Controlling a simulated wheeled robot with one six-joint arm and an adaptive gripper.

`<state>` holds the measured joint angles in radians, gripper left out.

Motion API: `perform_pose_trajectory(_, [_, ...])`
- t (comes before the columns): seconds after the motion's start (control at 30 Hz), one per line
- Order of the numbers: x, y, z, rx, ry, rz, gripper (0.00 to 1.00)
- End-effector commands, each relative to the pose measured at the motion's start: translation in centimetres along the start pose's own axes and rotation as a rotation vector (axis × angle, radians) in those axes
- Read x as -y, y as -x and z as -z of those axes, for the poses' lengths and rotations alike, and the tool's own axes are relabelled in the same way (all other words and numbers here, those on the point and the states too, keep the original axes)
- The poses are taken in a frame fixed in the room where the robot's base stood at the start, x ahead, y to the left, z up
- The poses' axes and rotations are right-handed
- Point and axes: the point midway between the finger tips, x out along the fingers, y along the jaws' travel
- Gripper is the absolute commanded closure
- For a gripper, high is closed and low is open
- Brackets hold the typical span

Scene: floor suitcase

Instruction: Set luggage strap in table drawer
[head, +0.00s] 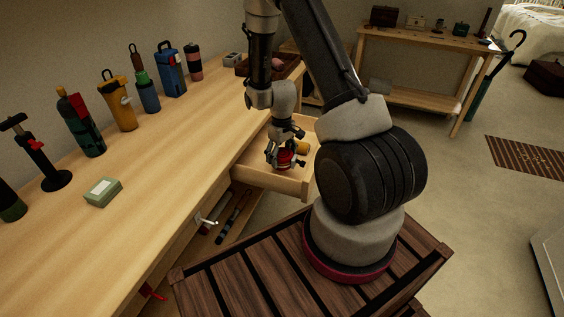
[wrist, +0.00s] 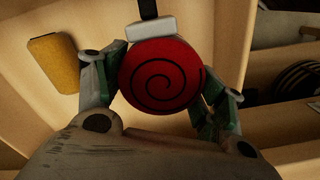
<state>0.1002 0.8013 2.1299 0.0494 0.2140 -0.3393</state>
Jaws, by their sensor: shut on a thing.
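The luggage strap is a red roll with a dark spiral on its face and a black tail (wrist: 160,76). My gripper (wrist: 160,88) is shut on it, one finger on each side of the roll. In the head view my gripper (head: 284,157) is at the open table drawer (head: 270,180), and a little red of the strap (head: 286,157) shows between the fingers. The drawer is pulled out from the long wooden table (head: 170,130). The wrist view shows pale wood of the drawer behind the strap. I cannot tell whether the strap touches the drawer floor.
A yellow object (head: 302,148) lies in the drawer beside my gripper; it also shows in the wrist view (wrist: 53,62). Several bottles and a green box (head: 103,192) stand on the tabletop. A shelf below the drawer holds dark items (head: 232,222).

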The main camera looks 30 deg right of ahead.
Motion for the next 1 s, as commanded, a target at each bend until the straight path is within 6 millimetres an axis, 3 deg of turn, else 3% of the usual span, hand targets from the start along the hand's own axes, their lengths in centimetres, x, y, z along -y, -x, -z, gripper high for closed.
perform_pose_trajectory(0.3, [-0.1, -4.2, 0.0, 0.0, 0.001, 0.0, 0.58])
perform_pose_trajectory(0.7, [-0.1, -4.8, 0.1, 0.0, 0.0, 0.0, 0.58])
perform_pose_trajectory(0.73, [-0.1, -4.8, 0.1, -0.001, 0.0, 0.0, 0.29])
perform_pose_trajectory(0.8, [-0.1, -4.8, 0.1, -0.001, 0.0, 0.0, 0.16])
perform_pose_trajectory(0.87, [-0.1, -4.8, 0.1, -0.001, 0.0, 0.0, 0.09])
perform_pose_trajectory(1.0, [-0.1, -4.8, 0.1, -0.001, 0.0, 0.0, 0.09])
